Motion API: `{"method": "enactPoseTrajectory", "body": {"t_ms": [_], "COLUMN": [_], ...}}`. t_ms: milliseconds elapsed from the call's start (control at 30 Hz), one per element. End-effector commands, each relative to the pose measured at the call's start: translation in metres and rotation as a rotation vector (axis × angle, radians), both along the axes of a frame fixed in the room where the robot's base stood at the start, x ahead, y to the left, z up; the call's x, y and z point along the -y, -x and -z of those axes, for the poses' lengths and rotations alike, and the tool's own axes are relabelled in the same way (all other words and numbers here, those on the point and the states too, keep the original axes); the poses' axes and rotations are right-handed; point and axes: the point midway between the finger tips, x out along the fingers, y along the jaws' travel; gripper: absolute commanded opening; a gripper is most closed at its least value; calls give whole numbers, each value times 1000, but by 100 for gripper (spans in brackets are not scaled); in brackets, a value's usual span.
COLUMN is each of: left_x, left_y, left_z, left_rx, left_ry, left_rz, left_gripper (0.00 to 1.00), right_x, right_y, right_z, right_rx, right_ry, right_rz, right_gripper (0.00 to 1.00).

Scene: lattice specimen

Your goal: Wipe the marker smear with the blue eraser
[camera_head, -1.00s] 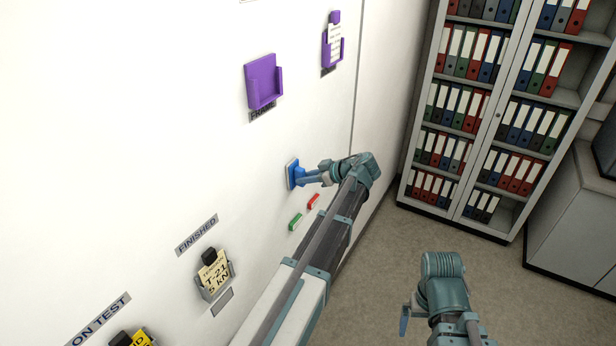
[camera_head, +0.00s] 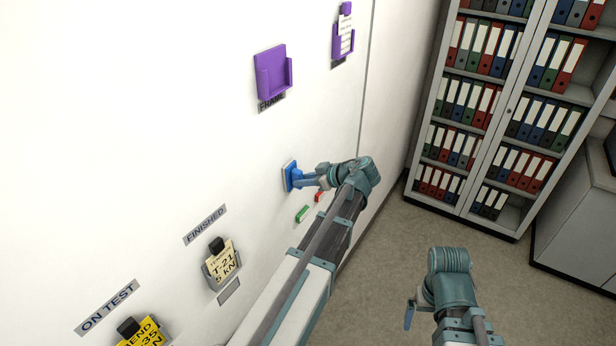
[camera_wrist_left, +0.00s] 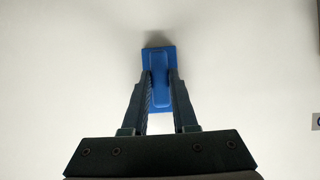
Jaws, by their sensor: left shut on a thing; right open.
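The blue eraser (camera_head: 290,176) is at the white wall board, its flat side against or very near the surface. My left gripper (camera_head: 303,179) is shut on the eraser's raised grip. The left wrist view shows the blue eraser (camera_wrist_left: 158,82) between the two fingers of the left gripper (camera_wrist_left: 159,90), with a soft shadow on the white surface beyond it. My right gripper (camera_head: 409,314) hangs low over the floor, away from the board, open and empty. I see no marker smear in either view; the eraser or arm may cover it.
A green piece (camera_head: 303,214) and a red piece (camera_head: 319,197) sit on the board below the eraser. A purple frame (camera_head: 273,73) is mounted above. Tagged holders (camera_head: 222,264) hang lower left. A binder cabinet (camera_head: 480,110) stands at right. Upper left board is clear.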

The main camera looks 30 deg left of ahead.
Motion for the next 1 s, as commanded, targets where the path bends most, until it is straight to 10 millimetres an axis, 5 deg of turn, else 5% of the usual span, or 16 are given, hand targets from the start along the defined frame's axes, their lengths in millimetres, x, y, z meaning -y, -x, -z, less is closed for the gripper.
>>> {"method": "enactPoseTrajectory", "body": {"t_ms": [700, 1000], "left_x": [-3, -3], "left_y": [39, 40], "left_z": [-1, -1], "left_rx": [-1, -1], "left_ry": [-3, -3], "left_rz": [-4, -3], "left_gripper": [0, 0], "right_x": [0, 0], "right_y": [0, 0], "right_z": [0, 0], "right_rx": [0, 0], "right_ry": [0, 0], "right_rz": [0, 0], "right_gripper": [100, 100]}}
